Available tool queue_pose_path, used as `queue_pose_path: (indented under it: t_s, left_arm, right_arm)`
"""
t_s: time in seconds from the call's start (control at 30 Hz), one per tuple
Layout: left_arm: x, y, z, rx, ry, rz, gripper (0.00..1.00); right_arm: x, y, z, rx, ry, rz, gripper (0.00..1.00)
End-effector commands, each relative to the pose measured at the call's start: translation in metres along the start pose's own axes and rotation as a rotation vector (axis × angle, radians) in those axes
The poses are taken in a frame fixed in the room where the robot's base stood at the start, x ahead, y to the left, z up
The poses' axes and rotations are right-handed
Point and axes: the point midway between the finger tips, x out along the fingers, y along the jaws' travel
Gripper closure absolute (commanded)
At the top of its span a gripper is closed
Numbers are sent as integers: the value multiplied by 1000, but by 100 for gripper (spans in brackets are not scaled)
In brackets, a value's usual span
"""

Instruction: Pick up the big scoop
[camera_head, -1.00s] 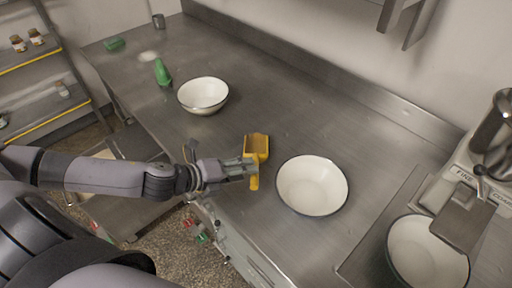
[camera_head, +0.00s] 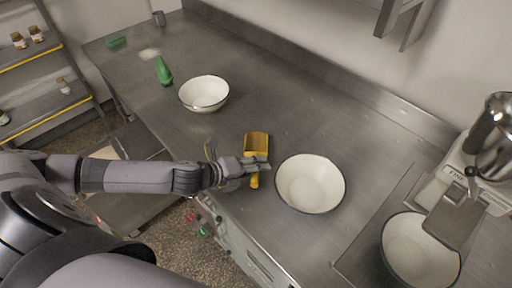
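The big scoop is a yellow scoop (camera_head: 256,142) lying on the steel counter, with its broad pan toward the back and its handle toward the front edge. My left gripper (camera_head: 258,164) reaches in from the left, and its fingers lie across the scoop where the handle meets the pan. They cover that part, and the handle's end shows just in front of them. Whether the fingers are closed on the handle cannot be made out. The scoop appears to rest on the counter. My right gripper is not in view.
A white bowl (camera_head: 310,184) stands close to the right of the scoop. Another white bowl (camera_head: 204,94) and a green bottle (camera_head: 163,71) stand farther back left. A machine (camera_head: 470,165) with a bowl (camera_head: 420,252) is at the right. Counter behind the scoop is clear.

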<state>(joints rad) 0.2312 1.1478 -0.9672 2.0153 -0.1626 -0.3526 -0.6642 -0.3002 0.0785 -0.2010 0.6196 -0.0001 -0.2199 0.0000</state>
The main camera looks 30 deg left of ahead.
Motion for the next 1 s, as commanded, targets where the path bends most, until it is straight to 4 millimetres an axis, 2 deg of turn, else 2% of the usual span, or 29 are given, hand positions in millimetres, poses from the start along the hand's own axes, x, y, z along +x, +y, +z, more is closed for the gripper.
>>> queue_pose_path:
  t_s: [0.07, 0.43, 1.0]
  left_arm:
    - [0, 0, 0, 0, 0, 0, 75]
    - [0, 0, 0, 0, 0, 0, 99]
    - [-2, -2, 1, 1, -1, -1, 100]
  right_arm:
    - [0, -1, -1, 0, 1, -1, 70]
    - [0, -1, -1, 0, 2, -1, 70]
    - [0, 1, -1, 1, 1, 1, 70]
